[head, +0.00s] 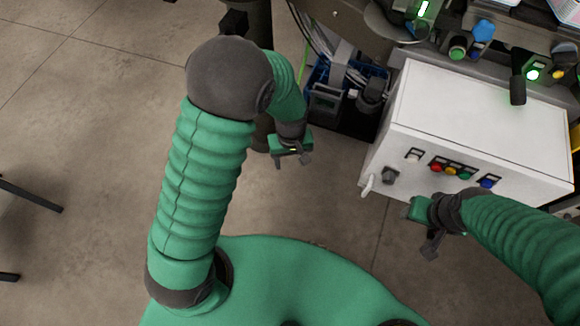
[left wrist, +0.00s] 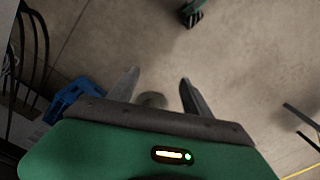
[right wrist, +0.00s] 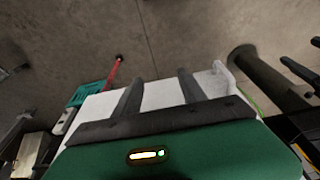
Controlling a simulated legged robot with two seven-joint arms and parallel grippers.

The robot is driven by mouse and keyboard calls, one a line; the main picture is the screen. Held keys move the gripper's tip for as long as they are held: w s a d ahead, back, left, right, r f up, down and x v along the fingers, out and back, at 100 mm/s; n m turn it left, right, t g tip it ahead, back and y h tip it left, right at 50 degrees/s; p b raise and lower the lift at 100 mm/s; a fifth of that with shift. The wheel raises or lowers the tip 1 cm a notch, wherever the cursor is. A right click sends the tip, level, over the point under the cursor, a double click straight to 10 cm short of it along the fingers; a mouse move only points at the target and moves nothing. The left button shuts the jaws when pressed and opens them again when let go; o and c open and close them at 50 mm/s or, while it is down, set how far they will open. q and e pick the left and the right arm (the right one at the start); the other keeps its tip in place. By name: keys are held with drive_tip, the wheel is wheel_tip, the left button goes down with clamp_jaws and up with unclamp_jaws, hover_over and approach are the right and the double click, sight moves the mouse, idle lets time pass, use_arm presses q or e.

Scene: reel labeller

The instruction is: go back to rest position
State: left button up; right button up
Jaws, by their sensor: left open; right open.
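My left gripper (head: 292,158) hangs over the bare floor to the left of the white control box. My right gripper (head: 430,232) is in front of the white box's button panel, at the lower right of the head view. In the right wrist view its fingers (right wrist: 158,90) are apart, with the white box (right wrist: 160,95) behind them. Nothing is held in either gripper.
The white control box (head: 480,110) carries several coloured buttons and a switch on its front. A blue crate (head: 318,76) with cables and devices stands left of it. Lit machine controls (head: 533,74) line the top right. Floor (head: 90,130) at left is mostly clear.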

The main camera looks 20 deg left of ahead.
use_arm(q)
drive_tip(key=shift+w+a+f, duration=0.2)
drive_tip(key=shift+f, duration=0.1)
use_arm(e)
drive_tip(key=shift+f, duration=0.55)
use_arm(q)
drive_tip(key=s+a+r+m+t, duration=0.2)
drive_tip(key=s+a+r+m, duration=0.3)
drive_tip(key=s+r, duration=0.4)
wheel_tip(320, 180, up, 17)
drive_tip(key=d+m+p, duration=0.1)
drive_tip(key=p, duration=1.5)
drive_tip(key=shift+w+r, duration=0.2)
use_arm(e)
drive_tip(key=w+v, duration=0.1)
drive_tip(key=v, duration=0.7)
drive_tip(key=w+v, duration=0.2)
drive_tip(key=v, duration=0.6)
drive_tip(key=shift+w+r, duration=0.3)
drive_tip(key=shift+r, duration=0.1)
